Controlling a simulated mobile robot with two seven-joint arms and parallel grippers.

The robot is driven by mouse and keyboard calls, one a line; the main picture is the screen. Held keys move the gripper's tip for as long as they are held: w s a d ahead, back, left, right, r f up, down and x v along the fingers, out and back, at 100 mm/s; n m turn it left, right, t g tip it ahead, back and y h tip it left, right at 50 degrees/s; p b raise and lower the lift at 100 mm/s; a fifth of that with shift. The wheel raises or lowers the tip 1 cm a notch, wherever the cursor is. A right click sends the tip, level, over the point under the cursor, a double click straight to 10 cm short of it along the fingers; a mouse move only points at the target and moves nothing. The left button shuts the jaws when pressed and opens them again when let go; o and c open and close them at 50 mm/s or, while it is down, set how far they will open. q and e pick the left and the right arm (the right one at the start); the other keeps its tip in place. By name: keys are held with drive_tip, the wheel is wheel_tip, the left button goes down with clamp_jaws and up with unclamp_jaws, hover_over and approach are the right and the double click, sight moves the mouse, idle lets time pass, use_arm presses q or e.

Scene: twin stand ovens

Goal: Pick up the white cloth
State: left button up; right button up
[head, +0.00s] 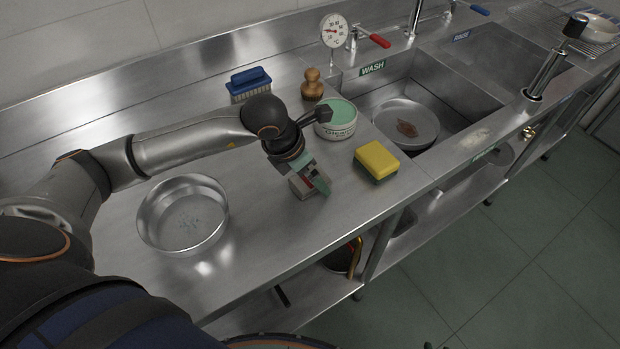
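I see no white cloth in the head view. My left gripper (318,188) reaches in from the left and hangs low over the steel counter (255,235), between the round metal pan and the yellow sponge. Its fingertips are small and partly hidden by its own body, so I cannot tell whether they are open or shut. My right gripper is not in view.
A round metal pan (183,214) stands left on the counter. A yellow-green sponge (376,161), an open tub (337,121), a wooden brush (312,85) and a blue brush (249,85) stand near the sink (445,125), which holds a soiled pan (407,124).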

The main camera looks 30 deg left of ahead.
use_arm(q)
drive_tip(key=shift+f+b, duration=0.2)
drive_tip(key=shift+b, duration=0.2)
drive_tip(key=shift+c, duration=0.2)
drive_tip(key=c, duration=1.3)
